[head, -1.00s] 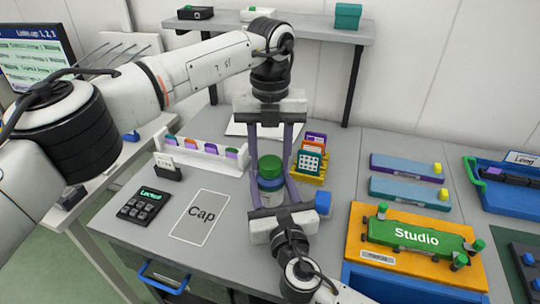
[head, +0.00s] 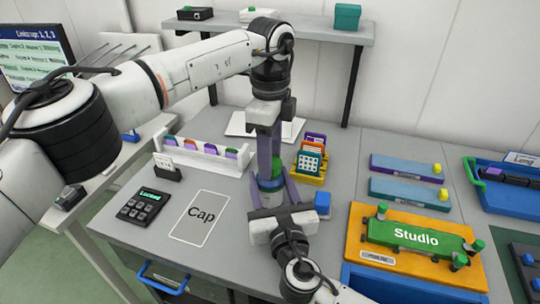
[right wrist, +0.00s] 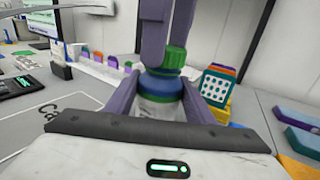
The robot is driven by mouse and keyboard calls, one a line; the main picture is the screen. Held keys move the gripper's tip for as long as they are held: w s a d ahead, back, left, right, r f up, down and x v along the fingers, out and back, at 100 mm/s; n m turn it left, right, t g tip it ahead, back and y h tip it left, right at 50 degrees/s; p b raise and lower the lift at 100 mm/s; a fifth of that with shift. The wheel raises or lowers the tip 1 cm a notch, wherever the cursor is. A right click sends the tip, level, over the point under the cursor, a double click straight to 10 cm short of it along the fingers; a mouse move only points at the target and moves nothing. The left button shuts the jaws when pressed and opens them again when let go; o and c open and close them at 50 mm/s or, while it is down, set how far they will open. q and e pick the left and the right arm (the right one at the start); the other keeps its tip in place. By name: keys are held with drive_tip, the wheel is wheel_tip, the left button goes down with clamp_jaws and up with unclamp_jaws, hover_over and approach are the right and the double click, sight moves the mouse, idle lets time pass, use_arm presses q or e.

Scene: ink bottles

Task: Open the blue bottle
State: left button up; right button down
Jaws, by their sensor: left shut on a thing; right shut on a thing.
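The blue bottle (head: 269,184) stands upright near the middle of the table. It has a blue shoulder, a pale lower body and a green cap (head: 278,162). In the right wrist view the cap (right wrist: 175,57) sits on top of the blue shoulder (right wrist: 158,86). My left gripper (head: 268,158) comes down from above, and its purple fingers are shut on the cap, hiding part of it. My right gripper (head: 271,190) comes from the front, and its fingers are shut on the bottle's body from both sides. The bottle's base is partly hidden by the right gripper.
A flat marker reading "Cap" (head: 201,217) lies bare left of the bottle. A blue block (head: 322,204) is close on the right. Behind are a white rack (head: 205,163) and a yellow card holder (head: 308,178). The orange "Studio" board (head: 375,257) lies right.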

use_arm(q)
drive_tip(key=shift+r, duration=0.1)
idle(0.3)
drive_tip(key=shift+r, duration=1)
drive_tip(key=shift+r, duration=2)
use_arm(e)
drive_tip(key=c, duration=0.8)
unclamp_jaws()
drive_tip(key=shift+o, duration=0.2)
